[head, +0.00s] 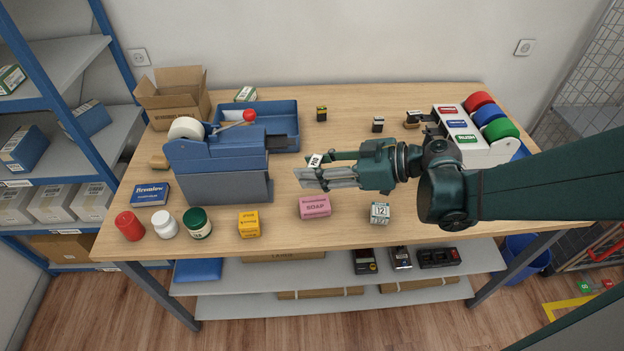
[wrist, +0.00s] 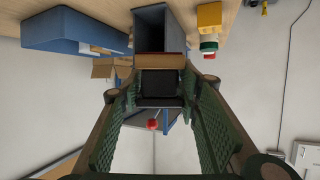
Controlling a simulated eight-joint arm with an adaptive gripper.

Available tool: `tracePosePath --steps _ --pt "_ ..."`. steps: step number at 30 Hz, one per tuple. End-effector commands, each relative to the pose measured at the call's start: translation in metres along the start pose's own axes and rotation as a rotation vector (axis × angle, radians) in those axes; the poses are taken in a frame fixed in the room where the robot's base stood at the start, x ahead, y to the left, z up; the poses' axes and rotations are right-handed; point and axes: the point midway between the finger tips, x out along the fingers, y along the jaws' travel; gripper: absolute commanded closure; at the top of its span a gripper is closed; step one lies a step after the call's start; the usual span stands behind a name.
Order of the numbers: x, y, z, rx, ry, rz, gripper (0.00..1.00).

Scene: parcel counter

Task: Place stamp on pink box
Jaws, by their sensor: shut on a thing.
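The pink box (head: 315,206), marked SOAP, lies near the front edge of the table. My gripper (head: 322,170) is above the table, behind the pink box and apart from it, pointing left. It is shut on a small stamp with a white PAID label (head: 315,160). In the wrist view the stamp (wrist: 160,87) shows as a dark block between the two green finger pads (wrist: 160,95). The fingers hide part of the stamp in the head view. The pink box cannot be made out in the wrist view.
A blue tape dispenser (head: 215,165) stands left of my gripper. A yellow box (head: 249,224) and a white box marked 12 (head: 380,212) flank the pink box. Other small stamps (head: 378,124) stand behind. A rack with coloured rolls (head: 472,135) is at the right.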

Motion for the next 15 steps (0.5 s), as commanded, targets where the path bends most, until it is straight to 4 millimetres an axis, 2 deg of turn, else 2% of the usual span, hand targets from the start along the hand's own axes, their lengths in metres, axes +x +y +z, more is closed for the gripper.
tracePosePath --steps 15 --pt "0.019 0.001 0.046 0.000 0.000 0.000 0.79"
